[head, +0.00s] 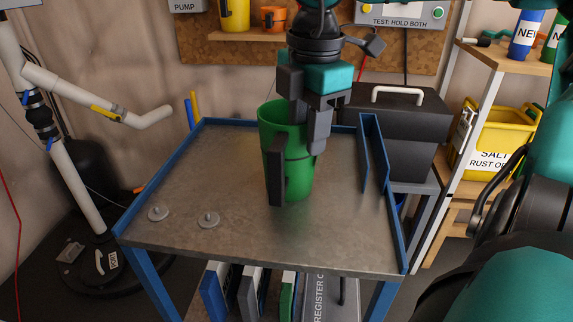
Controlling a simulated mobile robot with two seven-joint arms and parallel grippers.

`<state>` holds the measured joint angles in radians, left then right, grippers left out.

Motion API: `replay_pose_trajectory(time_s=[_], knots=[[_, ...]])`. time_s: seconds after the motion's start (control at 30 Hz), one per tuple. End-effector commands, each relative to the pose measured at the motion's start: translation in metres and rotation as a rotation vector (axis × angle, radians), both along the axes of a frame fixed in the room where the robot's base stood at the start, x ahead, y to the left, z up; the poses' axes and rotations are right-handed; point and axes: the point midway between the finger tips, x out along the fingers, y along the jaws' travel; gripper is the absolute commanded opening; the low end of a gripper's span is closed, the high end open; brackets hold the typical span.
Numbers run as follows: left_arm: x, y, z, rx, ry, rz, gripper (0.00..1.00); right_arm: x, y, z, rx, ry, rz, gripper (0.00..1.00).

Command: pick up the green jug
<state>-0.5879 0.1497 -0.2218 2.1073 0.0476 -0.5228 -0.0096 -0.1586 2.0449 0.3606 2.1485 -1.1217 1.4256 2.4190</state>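The green jug (298,178) stands upright on the grey top of the blue-edged cart (230,165), a little right of its middle. Its black handle (275,172) faces me. My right gripper (309,138) points down from above at the jug's right rim. One finger shows at the jug's mouth and the other overlaps its right side. The fingers hide part of the rim, and I cannot tell whether they press on the wall. My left gripper is not in view.
Two small grey metal pieces (208,219) lie at the cart's left front. A blue divider (374,152) stands at its right side. A dark box with a white handle (397,125) is beyond it. White pipes (85,95) rise at the left. The cart's left half is mostly clear.

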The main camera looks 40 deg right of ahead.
Motion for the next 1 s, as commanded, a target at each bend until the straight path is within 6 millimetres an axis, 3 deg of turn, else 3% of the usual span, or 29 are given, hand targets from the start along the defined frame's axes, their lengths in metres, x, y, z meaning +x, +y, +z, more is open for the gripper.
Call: replay_pose_trajectory(time_s=[0.13,0.4,0.73,1.0], knots=[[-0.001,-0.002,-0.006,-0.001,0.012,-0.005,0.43,0.001,0.0,-0.018,0.001,-0.001,-0.001,0.33],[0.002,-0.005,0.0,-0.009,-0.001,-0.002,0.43,0.001,0.0,-0.02,0.0,-0.003,-0.001,0.33],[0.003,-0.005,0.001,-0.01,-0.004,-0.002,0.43,0.001,-0.001,-0.02,0.0,-0.003,-0.001,0.02],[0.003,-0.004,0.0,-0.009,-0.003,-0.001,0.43,0.002,-0.001,-0.02,0.0,-0.003,-0.001,0.0]])
